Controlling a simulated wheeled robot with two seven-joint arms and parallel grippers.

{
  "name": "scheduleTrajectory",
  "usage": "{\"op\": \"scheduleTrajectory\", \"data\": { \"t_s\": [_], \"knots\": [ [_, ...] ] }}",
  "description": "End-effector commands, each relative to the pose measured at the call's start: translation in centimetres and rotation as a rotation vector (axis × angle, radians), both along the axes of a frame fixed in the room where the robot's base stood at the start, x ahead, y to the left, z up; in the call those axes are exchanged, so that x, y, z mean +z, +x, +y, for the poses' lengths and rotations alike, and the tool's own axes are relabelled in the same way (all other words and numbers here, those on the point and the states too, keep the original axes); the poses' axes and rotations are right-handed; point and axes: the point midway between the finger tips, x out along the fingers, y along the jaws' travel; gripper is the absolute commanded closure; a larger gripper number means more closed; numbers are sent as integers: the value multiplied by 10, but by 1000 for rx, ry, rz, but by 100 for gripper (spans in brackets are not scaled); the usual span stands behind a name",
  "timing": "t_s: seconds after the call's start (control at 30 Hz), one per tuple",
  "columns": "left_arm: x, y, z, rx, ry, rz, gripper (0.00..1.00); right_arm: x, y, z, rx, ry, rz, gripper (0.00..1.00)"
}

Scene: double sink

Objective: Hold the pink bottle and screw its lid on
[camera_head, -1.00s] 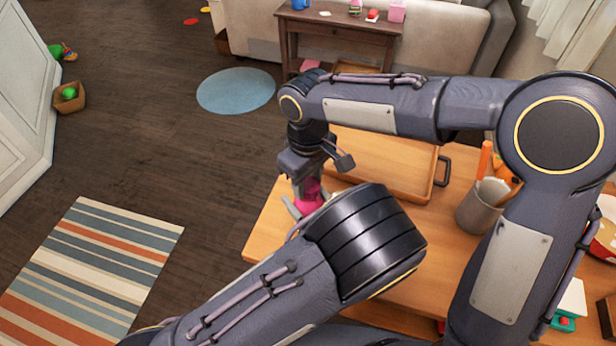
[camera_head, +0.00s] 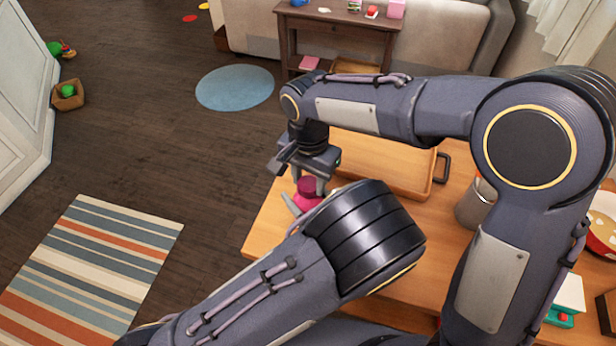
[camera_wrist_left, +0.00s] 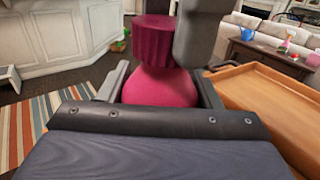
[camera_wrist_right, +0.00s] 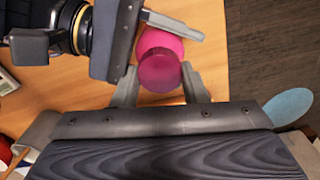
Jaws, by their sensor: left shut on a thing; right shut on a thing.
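The pink bottle (camera_wrist_left: 160,88) stands roughly upright above the table's left edge, between the fingers of my left gripper (camera_wrist_left: 160,84), which is shut on it. Its ribbed, darker magenta lid (camera_wrist_left: 153,42) sits at the bottle's top; whether the thread has caught cannot be told. My right gripper (camera_wrist_right: 160,86) comes from above and is shut on the lid (camera_wrist_right: 160,70), with the bottle's brighter pink (camera_wrist_right: 158,42) beyond it. In the head view the bottle (camera_head: 305,202) is partly hidden by my left forearm, and the lid (camera_head: 307,186) shows under my right gripper (camera_head: 308,178).
A wooden tray (camera_head: 385,165) with a dark handle lies on the table (camera_head: 268,228) just right of the bottle. A grey cup (camera_head: 472,208) stands farther right, partly behind my right arm. Open floor lies to the left.

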Motion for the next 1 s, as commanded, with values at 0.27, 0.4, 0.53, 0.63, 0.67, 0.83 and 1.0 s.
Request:
{"op": "scheduleTrajectory", "data": {
  "t_s": [0.27,0.4,0.53,0.63,0.67,0.83,1.0],
  "knots": [
    [-1,0,0,1,0,2,100,0,-2,0,-824,-1,-4,81],
    [-1,0,0,1,0,2,100,0,-2,0,-1190,0,-3,81],
    [-1,0,0,1,0,2,100,0,-2,0,-1402,0,-1,81],
    [-1,0,0,1,0,2,100,0,-2,-1,-1470,1,-2,81],
    [-1,0,0,1,0,2,100,0,-2,-1,-1478,1,-2,81],
    [-1,0,0,1,0,2,100,0,-2,-1,-1480,1,-1,81],
    [-1,0,0,1,0,2,100,0,-2,-1,-1478,1,-1,48]
  ]
}}
